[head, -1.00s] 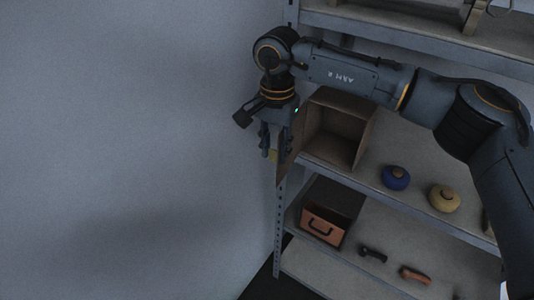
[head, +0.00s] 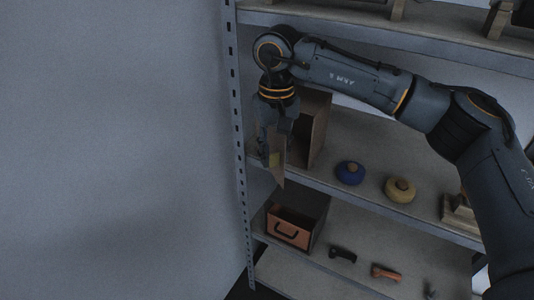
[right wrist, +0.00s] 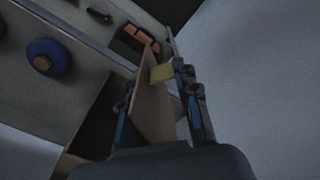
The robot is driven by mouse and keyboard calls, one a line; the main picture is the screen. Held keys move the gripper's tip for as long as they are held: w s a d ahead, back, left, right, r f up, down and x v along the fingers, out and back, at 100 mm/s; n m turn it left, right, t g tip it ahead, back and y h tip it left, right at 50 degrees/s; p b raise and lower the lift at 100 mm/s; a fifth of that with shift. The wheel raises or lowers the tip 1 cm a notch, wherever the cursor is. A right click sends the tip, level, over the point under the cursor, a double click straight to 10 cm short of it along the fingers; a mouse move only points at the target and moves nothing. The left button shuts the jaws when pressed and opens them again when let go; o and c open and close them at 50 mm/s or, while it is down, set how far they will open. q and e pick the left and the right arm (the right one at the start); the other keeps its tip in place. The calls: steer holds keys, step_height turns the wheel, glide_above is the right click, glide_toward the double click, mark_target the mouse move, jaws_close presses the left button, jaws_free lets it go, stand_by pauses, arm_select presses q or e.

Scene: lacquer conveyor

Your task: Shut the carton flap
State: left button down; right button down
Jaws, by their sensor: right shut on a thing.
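The brown carton (head: 314,128) stands on the middle shelf, its side showing behind my gripper in the head view. It also shows in the right wrist view (right wrist: 94,118). Its flap (head: 281,166) stands out from the carton's front, still at an angle to the opening. A yellow tab (right wrist: 162,73) is on the flap. My right gripper (head: 270,155) points down and is shut on the flap, with a finger on each side of it in the right wrist view (right wrist: 158,98). The gripper hides part of the carton's opening. My left gripper is not in view.
A blue round object (head: 349,173) and a yellow one (head: 400,190) sit on the same shelf, right of the carton. A perforated post (head: 238,120) stands left; an upper shelf is above.

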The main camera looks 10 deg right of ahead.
steer(key=shift+w+d+r, duration=0.1)
steer(key=shift+w+d, duration=0.15)
steer(key=shift+d, duration=0.4)
steer(key=shift+w+d, duration=0.25)
steer(key=shift+d, duration=0.4)
steer(key=c, duration=1)
jaws_free()
steer(key=shift+d, duration=0.1)
steer(key=shift+c, duration=0.2)
steer(key=shift+s+a, duration=0.1)
steer(key=shift+a, duration=0.1)
